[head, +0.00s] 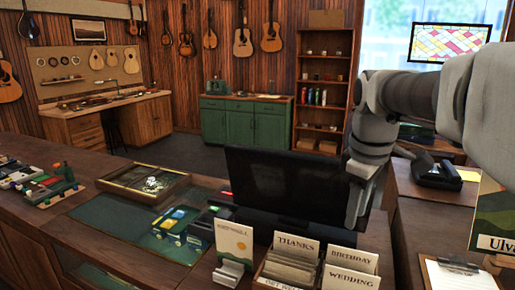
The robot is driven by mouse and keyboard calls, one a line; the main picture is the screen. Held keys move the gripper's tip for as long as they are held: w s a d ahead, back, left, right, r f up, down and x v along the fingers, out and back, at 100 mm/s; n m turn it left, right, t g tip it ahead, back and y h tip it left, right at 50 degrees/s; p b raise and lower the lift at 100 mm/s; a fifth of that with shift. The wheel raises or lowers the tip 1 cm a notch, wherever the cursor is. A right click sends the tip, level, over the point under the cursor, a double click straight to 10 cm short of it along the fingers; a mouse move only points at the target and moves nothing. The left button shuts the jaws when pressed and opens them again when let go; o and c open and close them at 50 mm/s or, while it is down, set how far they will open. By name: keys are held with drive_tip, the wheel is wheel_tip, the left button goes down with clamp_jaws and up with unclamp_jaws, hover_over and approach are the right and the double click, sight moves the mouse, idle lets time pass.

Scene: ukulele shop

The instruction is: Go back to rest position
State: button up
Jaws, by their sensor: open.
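My arm comes in from the upper right, bends at a grey joint and hangs down over the counter. My gripper (354,222) is at its lower end, pointing down beside the right edge of a dark monitor (284,182) and just behind a box of greeting cards. It is open, and I see nothing held in it. Its fingertips are small and hard to make out here. The arm hides part of the wall and counter behind it.
The card box (290,268) holds cards marked Thanks, Birthday and Wedding. A display card (234,243) stands left of it, and a clipboard (458,272) lies at right. A framed tray (143,182) and small boxes (173,222) are on the counter (75,228).

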drive_tip(key=s+a+f+m+t, duration=0.2)
drive_tip(key=s+f+m, duration=0.1)
drive_tip(key=s, duration=0.5)
drive_tip(key=s+a+f+m+t, duration=0.1)
drive_tip(key=s+a+f+m, duration=0.2)
drive_tip(key=s+m, duration=0.3)
drive_tip(key=shift+s+f+t, duration=0.4)
drive_tip(key=shift+s, duration=0.55)
drive_tip(key=shift+r, duration=0.1)
